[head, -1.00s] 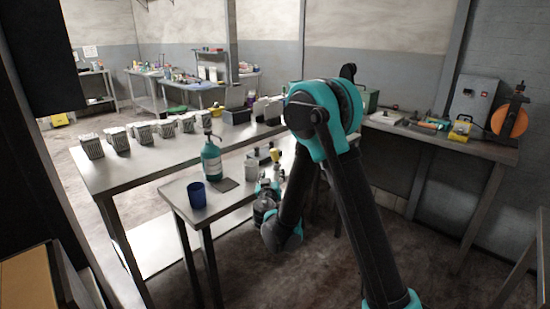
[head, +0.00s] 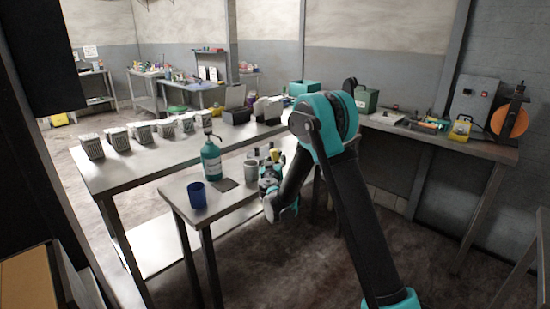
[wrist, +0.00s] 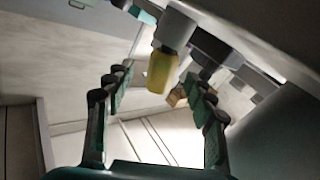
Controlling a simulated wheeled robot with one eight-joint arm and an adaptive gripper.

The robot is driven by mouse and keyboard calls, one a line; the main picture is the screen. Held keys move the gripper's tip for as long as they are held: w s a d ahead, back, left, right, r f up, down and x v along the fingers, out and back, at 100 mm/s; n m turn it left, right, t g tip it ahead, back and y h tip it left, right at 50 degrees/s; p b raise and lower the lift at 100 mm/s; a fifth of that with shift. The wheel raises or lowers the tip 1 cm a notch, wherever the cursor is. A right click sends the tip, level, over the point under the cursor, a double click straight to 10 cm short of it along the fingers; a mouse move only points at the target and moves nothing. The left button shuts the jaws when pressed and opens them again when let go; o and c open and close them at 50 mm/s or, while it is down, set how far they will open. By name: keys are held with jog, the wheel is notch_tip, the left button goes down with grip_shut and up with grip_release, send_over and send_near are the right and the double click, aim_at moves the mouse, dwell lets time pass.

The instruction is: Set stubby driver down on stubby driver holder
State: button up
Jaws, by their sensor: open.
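A small yellow piece with a grey round part (wrist: 162,70) shows between the fingers in the wrist view, also as a yellow spot (head: 275,155) on the small steel table in the head view. It may be the stubby driver or a capped bottle; I cannot tell which. My gripper (wrist: 158,76) is open, with its two fingers apart on either side of the yellow piece's line of sight and no clear contact. In the head view my gripper (head: 271,181) is over the right end of the small table. The stubby driver holder cannot be made out for certain.
The small table (head: 232,200) holds a blue cup (head: 196,195), a teal pump bottle (head: 211,160), a dark flat pad (head: 226,184) and a pale cup (head: 251,170). A longer bench (head: 130,171) behind carries several white baskets. Floor to the right is clear.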

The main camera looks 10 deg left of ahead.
aim_at(275, 158)
jog(key=w, duration=0.4)
jog(key=shift+a+f, duration=0.15)
jog(key=shift+f, duration=0.05)
grip_shut()
jog(key=shift+r, duration=0.1)
